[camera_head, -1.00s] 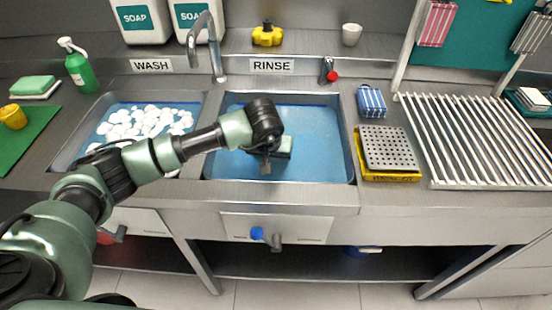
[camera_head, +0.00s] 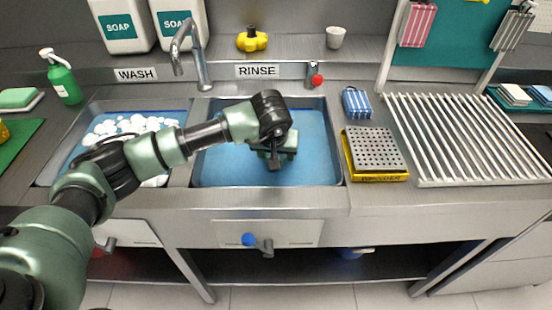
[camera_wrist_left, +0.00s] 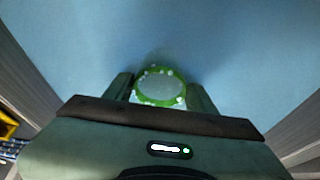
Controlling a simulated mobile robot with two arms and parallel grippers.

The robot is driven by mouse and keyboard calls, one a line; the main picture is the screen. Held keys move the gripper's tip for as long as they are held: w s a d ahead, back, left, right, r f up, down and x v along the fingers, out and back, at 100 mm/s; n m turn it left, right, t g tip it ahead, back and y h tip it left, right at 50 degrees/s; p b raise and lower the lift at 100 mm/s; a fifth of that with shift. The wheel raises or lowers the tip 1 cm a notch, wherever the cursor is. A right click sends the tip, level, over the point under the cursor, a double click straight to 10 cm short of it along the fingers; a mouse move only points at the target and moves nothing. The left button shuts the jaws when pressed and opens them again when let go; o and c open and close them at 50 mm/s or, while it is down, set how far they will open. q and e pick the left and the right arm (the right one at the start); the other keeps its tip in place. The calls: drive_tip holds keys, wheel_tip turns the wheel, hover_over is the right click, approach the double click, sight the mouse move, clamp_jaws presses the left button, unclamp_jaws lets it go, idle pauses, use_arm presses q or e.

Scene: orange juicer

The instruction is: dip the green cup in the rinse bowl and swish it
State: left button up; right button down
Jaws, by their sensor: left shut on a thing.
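The green cup (camera_wrist_left: 160,86) shows in the left wrist view as a green rim dotted with white suds, its opening facing the camera. My left gripper (camera_wrist_left: 160,95) is shut on it, one finger on each side. In the head view this gripper (camera_head: 275,156) is over the rinse bowl (camera_head: 315,145), a steel sink of blue water marked RINSE. The cup is hidden there behind my gripper and wrist. I cannot tell how deep the cup sits in the water. My right gripper is in neither view.
The wash sink (camera_head: 112,124) with white foam is on the left. A faucet (camera_head: 190,50) stands behind between the sinks. A perforated block on a yellow base (camera_head: 374,155) and a metal drying rack (camera_head: 460,140) are on the right.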

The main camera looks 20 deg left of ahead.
use_arm(q)
wheel_tip(320, 180, up, 13)
drive_tip(key=p, duration=0.5)
idle(0.3)
